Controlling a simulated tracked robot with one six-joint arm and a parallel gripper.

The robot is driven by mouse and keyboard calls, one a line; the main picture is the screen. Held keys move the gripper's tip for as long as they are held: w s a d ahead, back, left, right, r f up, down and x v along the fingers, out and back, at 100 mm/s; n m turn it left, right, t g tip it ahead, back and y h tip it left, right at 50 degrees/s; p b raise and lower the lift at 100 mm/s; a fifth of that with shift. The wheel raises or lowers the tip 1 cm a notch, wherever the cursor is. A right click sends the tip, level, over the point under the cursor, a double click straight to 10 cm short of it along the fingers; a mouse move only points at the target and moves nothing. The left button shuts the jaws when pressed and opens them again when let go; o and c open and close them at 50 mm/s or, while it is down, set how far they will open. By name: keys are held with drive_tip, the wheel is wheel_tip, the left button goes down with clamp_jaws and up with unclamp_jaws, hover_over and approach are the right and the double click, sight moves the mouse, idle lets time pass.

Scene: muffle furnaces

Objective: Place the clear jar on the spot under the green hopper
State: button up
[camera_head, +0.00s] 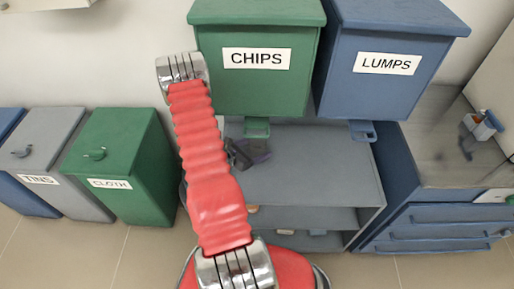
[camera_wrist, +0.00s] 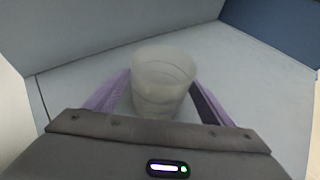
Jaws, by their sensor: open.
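The clear jar (camera_wrist: 163,82) stands upright on a grey surface in the wrist view. My gripper (camera_wrist: 162,100) is open, with its purple fingers on either side of the jar. I cannot tell whether either finger touches it. In the head view my gripper (camera_head: 246,153) is low over the grey shelf top, just below the spout (camera_head: 257,129) of the green hopper (camera_head: 256,88) labelled CHIPS. The jar is too small and faint to make out clearly there.
A blue hopper (camera_head: 380,92) labelled LUMPS hangs to the right. The shelf top (camera_head: 320,175) is clear right of my gripper. A blue drawer cabinet (camera_head: 440,222) stands at the right. Bins for TINS (camera_head: 42,150) and CLOTH (camera_head: 122,150) stand at the left.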

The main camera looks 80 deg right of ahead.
drive_tip(key=v, duration=1.2)
drive_tip(key=shift+r, duration=0.15)
idle(0.6)
drive_tip(key=shift+w+r, duration=0.2)
drive_tip(key=shift+r, duration=0.15)
drive_tip(key=w+a+r+m+t+y, duration=0.15)
drive_tip(key=w+a+r+m, duration=0.25)
drive_tip(key=a+r, duration=0.4)
drive_tip(key=w+a+r+m+y, duration=0.2)
drive_tip(key=w+a+r+m, duration=0.25)
drive_tip(key=r, duration=0.55)
drive_tip(key=w+a+r+m+t+y, duration=0.1)
drive_tip(key=a+r, duration=0.4)
drive_tip(key=a, duration=0.5)
drive_tip(key=a+r+m+t+y, duration=0.1)
drive_tip(key=a+r+t+y, duration=0.3)
drive_tip(key=a, duration=0.7)
drive_tip(key=w+a+r+m+t+y, duration=0.1)
drive_tip(key=a+r+t+y, duration=0.2)
drive_tip(key=a+r+t, duration=0.3)
drive_tip(key=a+r, duration=0.2)
drive_tip(key=a, duration=0.3)
drive_tip(key=shift+w+a, duration=0.15)
drive_tip(key=shift+w, duration=0.15)
drive_tip(key=shift+r, duration=0.15)
drive_tip(key=shift+c, duration=0.2)
